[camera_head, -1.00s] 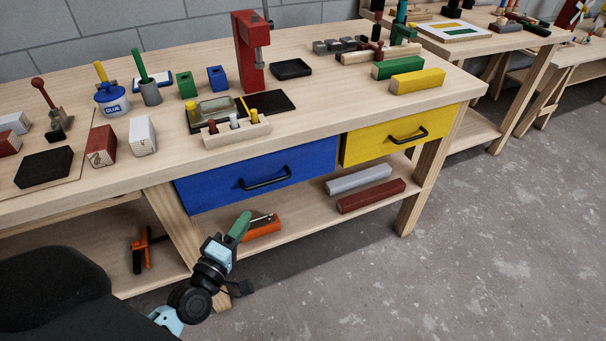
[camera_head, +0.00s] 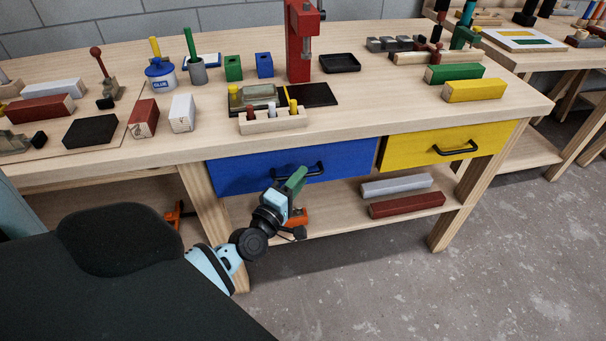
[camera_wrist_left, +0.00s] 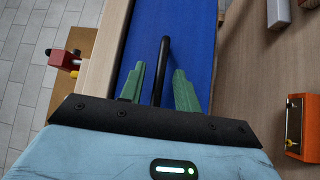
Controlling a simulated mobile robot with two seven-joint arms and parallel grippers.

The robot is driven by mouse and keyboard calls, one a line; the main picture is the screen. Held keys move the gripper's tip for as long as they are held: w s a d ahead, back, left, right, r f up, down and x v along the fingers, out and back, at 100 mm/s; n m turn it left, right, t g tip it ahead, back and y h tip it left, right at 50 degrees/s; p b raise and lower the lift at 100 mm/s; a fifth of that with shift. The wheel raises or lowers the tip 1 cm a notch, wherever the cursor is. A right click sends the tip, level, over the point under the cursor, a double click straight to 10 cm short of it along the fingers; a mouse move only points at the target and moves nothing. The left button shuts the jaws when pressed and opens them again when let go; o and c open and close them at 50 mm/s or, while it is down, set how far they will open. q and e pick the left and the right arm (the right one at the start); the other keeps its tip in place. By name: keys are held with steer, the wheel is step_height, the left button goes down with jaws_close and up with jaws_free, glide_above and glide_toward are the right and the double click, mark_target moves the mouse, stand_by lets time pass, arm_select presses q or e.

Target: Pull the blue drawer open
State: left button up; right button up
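The blue drawer (camera_head: 240,172) is under the bench top, left of the yellow drawer, and looks shut. Its black bar handle (camera_head: 320,168) is partly behind my left gripper (camera_head: 294,180), which is just in front of the drawer. In the left wrist view, the blue drawer front (camera_wrist_left: 196,45) fills the middle and the black handle (camera_wrist_left: 164,60) runs between the two green fingers of my left gripper (camera_wrist_left: 160,70). The fingers are apart, with a gap on each side of the handle; contact does not show. My right gripper is not in view.
The yellow drawer (camera_head: 405,150) is to the right. Grey (camera_head: 396,186) and dark red (camera_head: 407,205) bars lie on the lower shelf, and an orange object (camera_head: 297,218) is below my gripper. Blocks and tools stand on the bench top (camera_head: 370,110). The floor in front is clear.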

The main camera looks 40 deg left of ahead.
arm_select(q)
steer(key=shift+w+r, duration=0.1)
steer(key=shift+w, duration=0.95)
jaws_close()
